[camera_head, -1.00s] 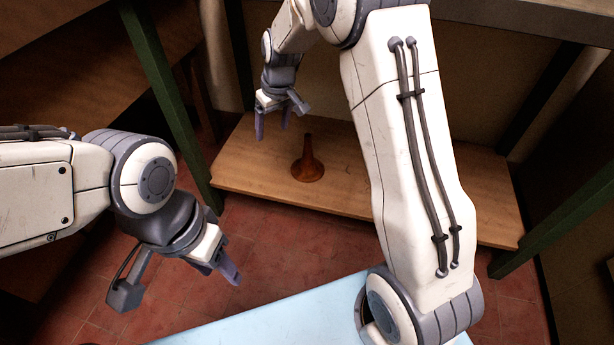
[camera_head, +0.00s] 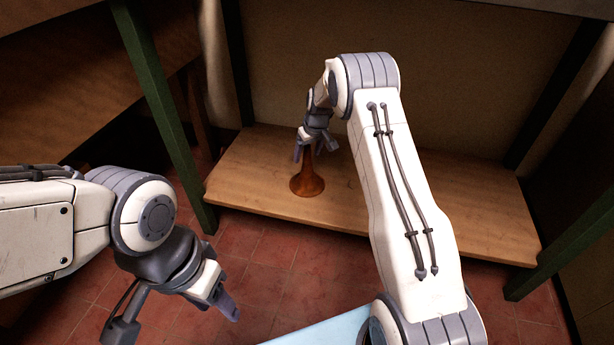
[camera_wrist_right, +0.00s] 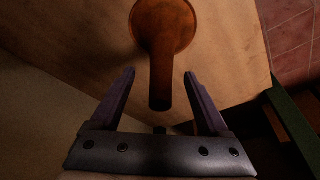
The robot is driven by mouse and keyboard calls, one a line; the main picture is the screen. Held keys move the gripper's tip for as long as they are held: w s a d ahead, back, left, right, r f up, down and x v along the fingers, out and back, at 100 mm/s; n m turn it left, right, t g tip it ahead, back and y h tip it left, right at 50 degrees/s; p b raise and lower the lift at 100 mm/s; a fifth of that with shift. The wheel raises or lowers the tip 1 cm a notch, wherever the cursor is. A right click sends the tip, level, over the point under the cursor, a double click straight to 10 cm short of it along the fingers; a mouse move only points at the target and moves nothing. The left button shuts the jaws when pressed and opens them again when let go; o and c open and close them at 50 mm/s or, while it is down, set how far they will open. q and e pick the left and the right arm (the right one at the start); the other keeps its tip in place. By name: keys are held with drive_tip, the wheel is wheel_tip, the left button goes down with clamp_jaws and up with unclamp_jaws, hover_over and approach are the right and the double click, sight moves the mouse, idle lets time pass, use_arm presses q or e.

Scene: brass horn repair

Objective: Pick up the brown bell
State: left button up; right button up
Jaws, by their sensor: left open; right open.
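The brown bell (camera_head: 307,184) stands upright on the low wooden shelf, wide flare down and narrow neck up. In the right wrist view the bell (camera_wrist_right: 163,40) shows from above, its neck pointing toward the gap between the fingers. My right gripper (camera_head: 308,152) is open at the top of the bell's neck, with a finger on either side in the head view. In the wrist view the right gripper (camera_wrist_right: 159,88) shows both fingers spread and apart from the neck. My left gripper (camera_head: 182,318) is open and empty over the floor at the left.
The wooden shelf (camera_head: 420,207) is otherwise bare around the bell. Green posts (camera_head: 165,110) stand at its left and right (camera_head: 570,235). A wall closes the back, and a light blue surface (camera_head: 325,330) lies at the bottom. Red tiles cover the floor.

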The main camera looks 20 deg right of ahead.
sight(306, 162)
drive_tip(key=b+x, duration=0.1)
drive_tip(key=x, duration=0.1)
drive_tip(key=b+x, duration=0.2)
drive_tip(key=shift+s+a+f, duration=0.1)
drive_tip(key=shift+s+f, duration=0.05)
drive_tip(key=shift+f, duration=0.3)
drive_tip(key=shift+r, duration=0.1)
clamp_jaws()
drive_tip(key=shift+r, duration=0.1)
